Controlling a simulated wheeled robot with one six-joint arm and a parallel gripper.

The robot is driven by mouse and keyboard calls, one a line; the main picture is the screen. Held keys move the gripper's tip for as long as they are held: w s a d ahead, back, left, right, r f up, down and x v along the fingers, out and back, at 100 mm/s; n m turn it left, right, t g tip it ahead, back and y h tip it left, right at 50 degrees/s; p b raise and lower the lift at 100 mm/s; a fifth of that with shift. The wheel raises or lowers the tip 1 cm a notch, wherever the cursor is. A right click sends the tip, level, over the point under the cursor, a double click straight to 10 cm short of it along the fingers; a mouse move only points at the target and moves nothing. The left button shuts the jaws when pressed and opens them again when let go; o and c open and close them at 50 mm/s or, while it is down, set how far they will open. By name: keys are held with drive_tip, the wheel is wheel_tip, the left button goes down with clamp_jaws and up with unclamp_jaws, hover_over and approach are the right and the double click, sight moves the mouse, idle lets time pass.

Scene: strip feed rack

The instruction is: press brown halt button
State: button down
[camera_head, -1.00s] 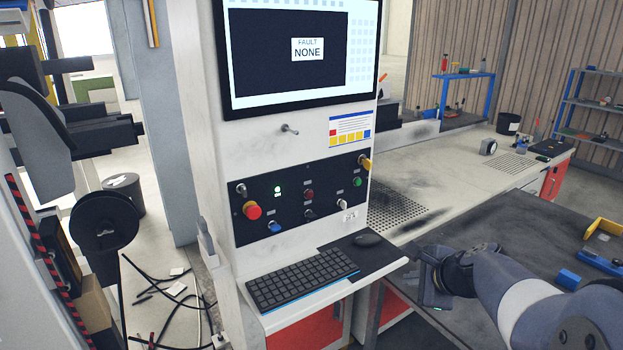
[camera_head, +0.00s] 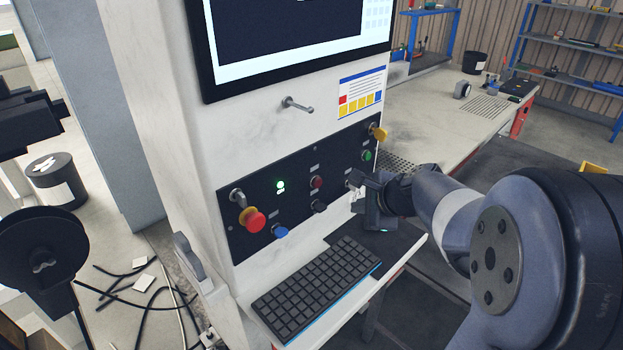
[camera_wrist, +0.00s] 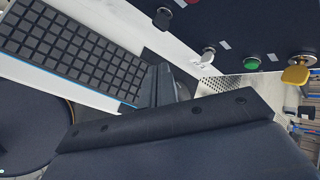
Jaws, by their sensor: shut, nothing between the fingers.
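A dark brown button (camera_head: 319,205) sits in the lower row of the black control panel (camera_head: 300,160), below a dark red button (camera_head: 316,182). It also shows at the top of the wrist view as a dark button (camera_wrist: 162,17). My gripper (camera_head: 357,179) is in front of the panel's right part, to the right of the brown button and apart from it. In the wrist view its fingers (camera_wrist: 158,72) are together and empty, below the buttons in the picture.
A red mushroom button (camera_head: 254,220), blue button (camera_head: 280,231), green button (camera_head: 366,155) and yellow knob (camera_head: 379,132) share the panel. A keyboard (camera_head: 318,286) lies on the shelf below.

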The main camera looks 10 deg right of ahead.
sight(318, 183)
idle(0.3)
drive_tip(key=w+a+p, duration=0.3)
drive_tip(key=w+a, duration=0.2)
drive_tip(key=w, duration=0.2)
idle(0.3)
drive_tip(key=shift+w+a, duration=0.2)
idle(1.8)
drive_tip(key=shift+w+a, duration=0.15)
drive_tip(key=shift+w, duration=0.05)
drive_tip(key=shift+w+a+p, duration=0.25)
drive_tip(key=shift+w+p, duration=0.15)
drive_tip(key=shift+p, duration=0.05)
idle(0.8)
drive_tip(key=shift+s+d, duration=0.1)
drive_tip(key=shift+s+d+b, duration=0.4)
drive_tip(key=shift+s+b, duration=0.05)
drive_tip(key=shift+s, duration=0.2)
